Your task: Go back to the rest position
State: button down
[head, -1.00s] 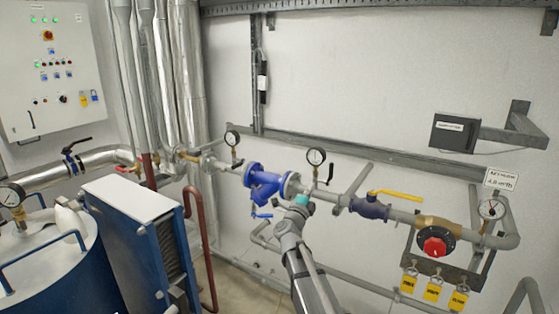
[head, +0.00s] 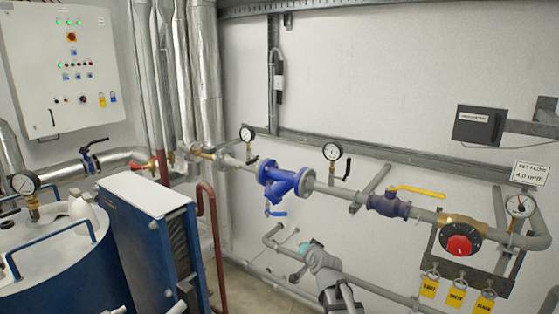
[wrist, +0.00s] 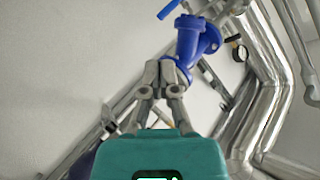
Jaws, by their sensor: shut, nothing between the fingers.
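My gripper shows in the wrist view (wrist: 160,74), its two grey fingers together and empty in front of the teal housing. In the head view my arm rises from the bottom edge and ends below the pipe line; the fingers cannot be made out there. The blue strainer valve (head: 287,182) sits on the pipe above my arm, apart from it. It also shows in the wrist view (wrist: 190,42), beyond the fingertips.
The pipe line also carries a yellow-handled valve (head: 388,203), a red knob (head: 460,245) and gauges (head: 333,152). Yellow tags (head: 457,298) hang at right. A blue plate exchanger (head: 140,245) and tank (head: 55,260) stand at left. A lower pipe (head: 385,292) runs along the wall.

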jog(key=s+d+f+n+g+h+b, duration=0.1)
jog(key=s+d+f+g+b, duration=0.1)
jog(key=s+f, duration=0.4)
jog(key=s+d+f+n+g+h+b, duration=0.1)
jog(key=s+d+f+n+g+b, duration=0.1)
jog(key=s+d+f+g, duration=0.2)
jog(key=s+d+f+n+g+h+b, duration=0.2)
jog(key=s+f+g, duration=0.5)
jog(key=s, duration=0.8)
notch_tip(320, 180, down, 3)
jog(key=shift+s+d+r+g+b, duration=0.1)
jog(key=shift+s+d+g+b, duration=0.25)
jog(key=shift+d, duration=0.5)
jog(key=shift+w, duration=0.2)
notch_tip(320, 180, down, 19)
jog(key=b, duration=1.9)
